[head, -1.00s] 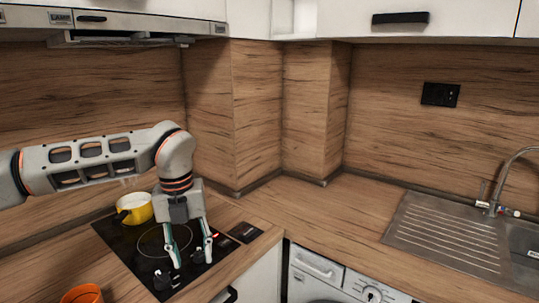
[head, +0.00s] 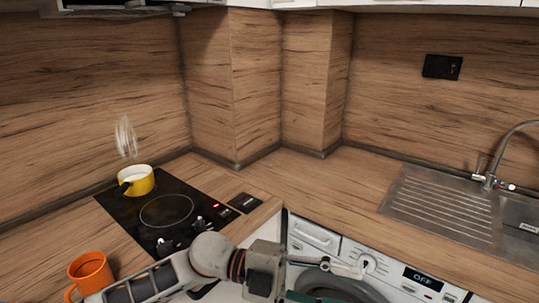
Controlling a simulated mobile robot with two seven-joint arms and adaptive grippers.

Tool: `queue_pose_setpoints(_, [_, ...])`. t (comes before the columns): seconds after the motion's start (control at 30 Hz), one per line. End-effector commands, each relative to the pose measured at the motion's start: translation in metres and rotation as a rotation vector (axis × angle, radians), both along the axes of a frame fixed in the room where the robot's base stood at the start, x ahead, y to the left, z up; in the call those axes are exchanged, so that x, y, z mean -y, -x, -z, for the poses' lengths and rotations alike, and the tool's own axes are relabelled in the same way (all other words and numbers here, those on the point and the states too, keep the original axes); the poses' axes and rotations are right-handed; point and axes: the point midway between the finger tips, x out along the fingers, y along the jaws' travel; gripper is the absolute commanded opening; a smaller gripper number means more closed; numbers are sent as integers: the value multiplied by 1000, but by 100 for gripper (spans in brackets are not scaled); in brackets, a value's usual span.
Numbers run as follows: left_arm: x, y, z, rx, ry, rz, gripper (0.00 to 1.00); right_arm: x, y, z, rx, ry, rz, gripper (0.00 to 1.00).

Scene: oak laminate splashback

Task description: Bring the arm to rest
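My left arm comes in from the lower left in the head view. Its gripper (head: 350,284) is in front of the washing machine, low and pointing right. The two fingers are spread apart with nothing seen between them; the lower finger is partly cut off by the bottom edge. My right gripper is not in view.
A yellow pot (head: 136,181) stands on the rear of the black hob (head: 125,211), with white steam above it. A red light shows on the hob. An orange mug (head: 91,272) stands at the lower left. The washing machine (head: 390,268) reads OFF. The corner worktop (head: 320,190) is clear.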

Motion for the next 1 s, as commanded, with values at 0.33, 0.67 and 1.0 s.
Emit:
queue_pose_setpoints(0.33, [-37, -66, -4, -391, 400, -488, 39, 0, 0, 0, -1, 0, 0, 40])
queue_pose_setpoints(0.67, [-155, -109, 129, -811, 450, -1075, 39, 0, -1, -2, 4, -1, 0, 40])
queue_pose_setpoints(1.0, [-276, -29, 304, -1190, 230, -1549, 39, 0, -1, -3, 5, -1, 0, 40])
